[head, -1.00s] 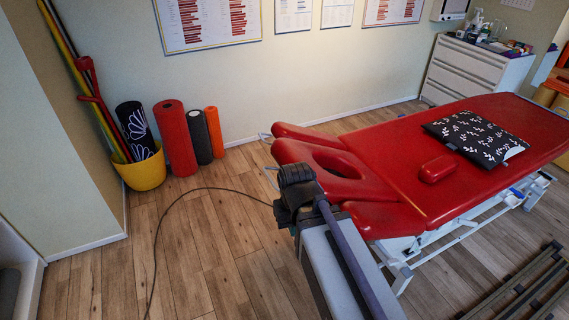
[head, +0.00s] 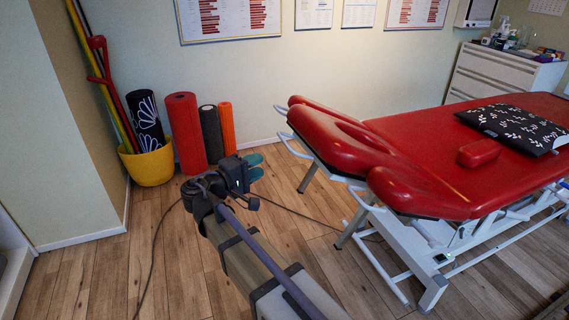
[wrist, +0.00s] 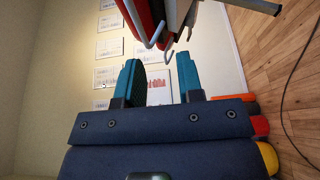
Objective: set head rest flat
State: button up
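The red head rest (head: 325,135) is the left end section of the red treatment table (head: 420,115) in the head view. It sits at an angle to the main top; its exact tilt is hard to judge. White bar handles (head: 291,147) show along its edges. My gripper (head: 254,167), with teal fingertips, is left of the head rest and apart from it. In the wrist view its two fingers (wrist: 160,82) are spread with nothing between them. Beyond the tips hang a bent metal handle (wrist: 149,40) and a red cushion edge (wrist: 143,14).
A yellow bucket (head: 148,166) with poles and red, black and orange rollers (head: 187,133) stand by the wall behind my gripper. A patterned black cushion (head: 518,127) and a small red pad (head: 479,153) lie on the table. A cable (head: 157,250) crosses the wood floor.

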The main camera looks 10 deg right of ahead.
aim_at(284, 140)
jog(key=shift+t+h, duration=0.4)
jog(key=shift+h, duration=0.1)
jog(key=x, duration=0.3)
jog(key=r+x, duration=0.1)
jog(key=x, duration=0.3)
jog(key=r+p+x, duration=0.1)
jog(key=x, duration=0.3)
grip_shut()
jog(key=shift+f, duration=0.1)
